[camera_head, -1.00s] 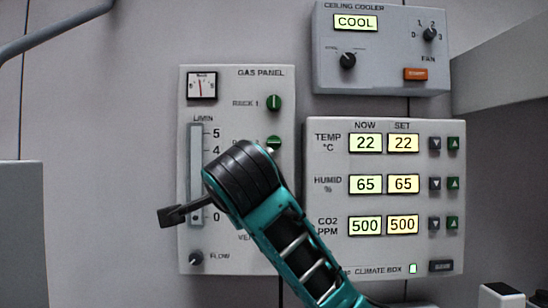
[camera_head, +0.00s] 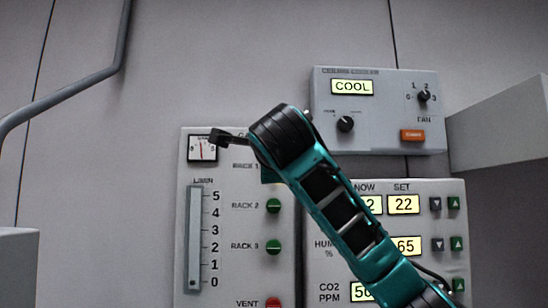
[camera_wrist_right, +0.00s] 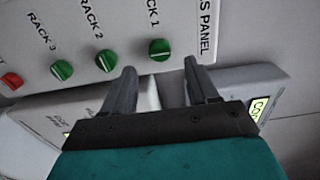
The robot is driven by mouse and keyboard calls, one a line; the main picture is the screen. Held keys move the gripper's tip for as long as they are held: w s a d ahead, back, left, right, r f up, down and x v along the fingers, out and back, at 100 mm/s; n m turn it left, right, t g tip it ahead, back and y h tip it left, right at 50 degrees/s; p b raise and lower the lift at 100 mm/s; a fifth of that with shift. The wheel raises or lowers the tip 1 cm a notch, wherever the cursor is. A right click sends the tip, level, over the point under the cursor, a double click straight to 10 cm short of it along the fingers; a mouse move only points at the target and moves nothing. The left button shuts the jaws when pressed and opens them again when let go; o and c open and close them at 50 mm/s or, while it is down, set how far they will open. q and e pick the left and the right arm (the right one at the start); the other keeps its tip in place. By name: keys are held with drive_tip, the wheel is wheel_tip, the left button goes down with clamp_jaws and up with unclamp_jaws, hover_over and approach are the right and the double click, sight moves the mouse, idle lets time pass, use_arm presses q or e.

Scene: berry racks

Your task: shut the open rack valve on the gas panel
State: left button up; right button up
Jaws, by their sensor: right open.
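The gas panel (camera_head: 231,270) is on the wall in the head view, with its lower part cut off. The green Rack 1 valve (camera_wrist_right: 159,50) shows in the right wrist view, its white mark along the panel's height. The green Rack 2 valve (camera_head: 273,206) and Rack 3 valve (camera_head: 273,247) have marks across the panel. My right gripper (camera_wrist_right: 160,66) is open and empty, with the Rack 1 valve just beyond the gap between its fingertips; contact cannot be told. In the head view my right arm mostly hides Rack 1. My left gripper is out of view.
A red vent valve (camera_wrist_right: 11,82) is at the row's far end. The ceiling cooler box (camera_head: 377,137) is up and right of my right gripper. The climate box (camera_head: 440,275) is beside the gas panel, partly behind my arm. A grey pipe (camera_head: 80,95) runs along the left wall.

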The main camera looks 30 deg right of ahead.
drive_tip(key=shift+p+x, duration=0.65)
drive_tip(key=shift+x, duration=2.1)
drive_tip(key=shift+c, duration=0.4)
drive_tip(key=c, duration=1)
drive_tip(key=shift+o, duration=0.2)
drive_tip(key=shift+f, duration=0.1)
